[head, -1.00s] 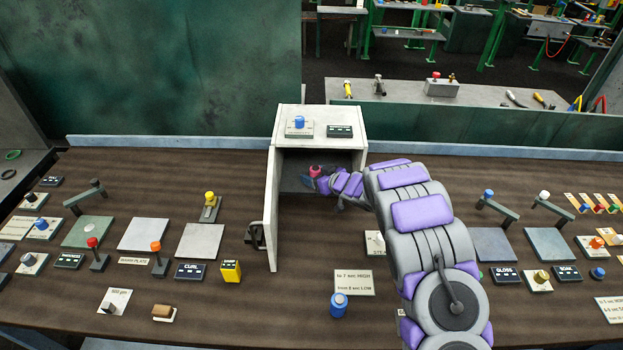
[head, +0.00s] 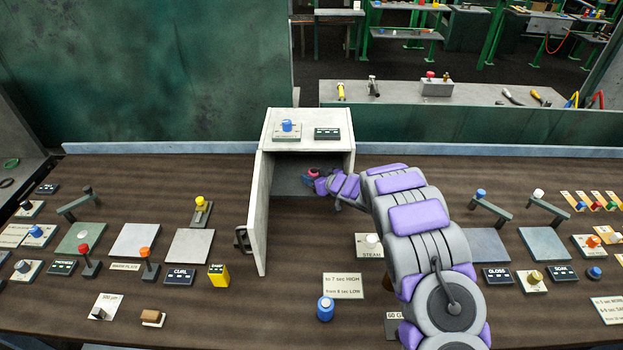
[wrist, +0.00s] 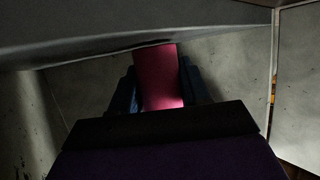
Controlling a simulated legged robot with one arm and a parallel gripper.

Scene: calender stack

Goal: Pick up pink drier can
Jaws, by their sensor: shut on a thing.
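The pink drier can (wrist: 159,78) is between the two dark fingers of my gripper (wrist: 160,92) in the wrist view, and the fingers are shut on it. In the head view the can (head: 314,172) shows as a small pink top inside the open grey cabinet (head: 292,180), with my gripper (head: 312,180) reaching in from the right. Whether the can touches the cabinet floor cannot be told. The cabinet door (head: 258,212) stands open at the left.
A blue knob (head: 287,125) and a dark label sit on the cabinet top. Panels, levers and labels lie to both sides. Cabinet walls are close around my gripper.

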